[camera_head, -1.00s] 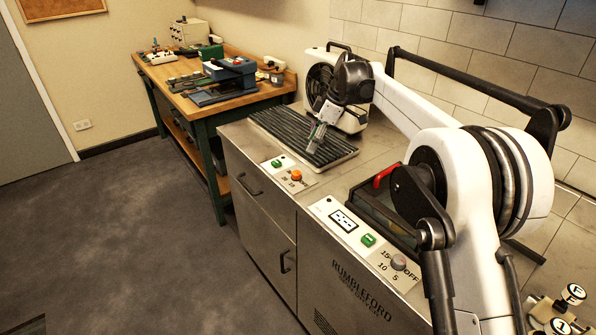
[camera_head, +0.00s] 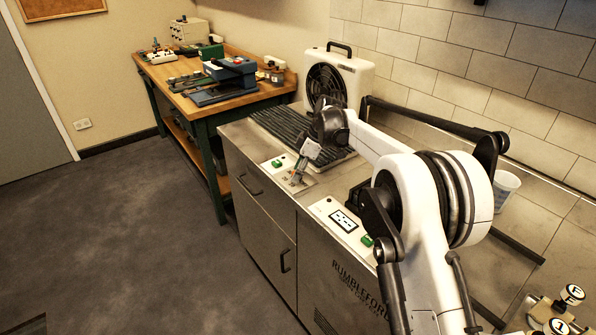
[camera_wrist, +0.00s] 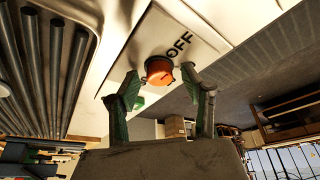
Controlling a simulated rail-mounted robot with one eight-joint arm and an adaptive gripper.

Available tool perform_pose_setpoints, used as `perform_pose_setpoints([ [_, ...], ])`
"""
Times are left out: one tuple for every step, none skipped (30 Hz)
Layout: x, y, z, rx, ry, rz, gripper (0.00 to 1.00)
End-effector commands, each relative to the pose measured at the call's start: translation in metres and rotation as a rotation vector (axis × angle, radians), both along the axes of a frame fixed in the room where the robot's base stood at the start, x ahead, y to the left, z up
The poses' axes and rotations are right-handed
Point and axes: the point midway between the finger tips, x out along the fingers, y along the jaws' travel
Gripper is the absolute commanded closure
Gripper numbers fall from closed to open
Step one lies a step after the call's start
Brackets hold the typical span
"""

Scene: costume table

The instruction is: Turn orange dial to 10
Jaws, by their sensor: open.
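The orange dial (camera_wrist: 159,71) is a round knob on a pale panel, with "OFF" printed beside it, in the wrist view. In the head view my gripper (camera_head: 297,180) is at the small control panel (camera_head: 273,165) on the steel counter and hides the dial and its numbers. In the wrist view the two fingertips of my gripper (camera_wrist: 160,77) are apart, one on each side of the dial; I cannot tell whether they touch it. The number 10 is not visible there. A green button (camera_head: 276,163) is on the same panel.
A ribbed black rack (camera_head: 268,124) and a white fan (camera_head: 355,75) stand behind the panel. A white bucket (camera_head: 507,182) stands at the right.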

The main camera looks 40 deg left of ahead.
Motion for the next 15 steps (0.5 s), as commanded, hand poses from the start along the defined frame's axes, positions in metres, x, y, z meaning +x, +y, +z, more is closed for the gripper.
perform_pose_setpoints([
  [0.0000,0.0000,-0.0001,0.000,0.000,0.000,0.57],
  [0.0000,0.0000,-0.0001,0.000,0.000,0.000,0.57],
  [0.0000,0.0000,0.0000,0.000,0.000,0.000,0.57],
  [0.0000,0.0000,0.0000,0.000,0.000,0.000,0.57],
  [0.0000,0.0000,0.0000,0.000,0.000,0.000,0.57],
  [0.0000,0.0000,0.0001,0.000,0.000,0.000,0.62],
  [0.0000,0.0000,0.0001,0.000,0.000,0.000,0.66],
  [0.0000,0.0000,0.0001,0.000,0.000,0.000,0.70],
  [0.0000,-0.0001,0.0002,0.000,0.000,0.000,0.76],
  [0.0000,-0.0001,0.0002,0.000,0.000,0.000,0.80],
  [0.0000,-0.0001,0.0002,0.000,0.000,0.000,0.84],
  [0.0000,-0.0001,0.0002,0.000,0.000,0.000,0.89],
  [0.0000,-0.0001,0.0002,0.000,0.000,0.000,0.93],
  [0.0001,-0.0001,0.0003,0.000,0.000,0.000,0.97],
  [0.0001,-0.0001,0.0003,0.000,0.000,0.000,1.00],
])
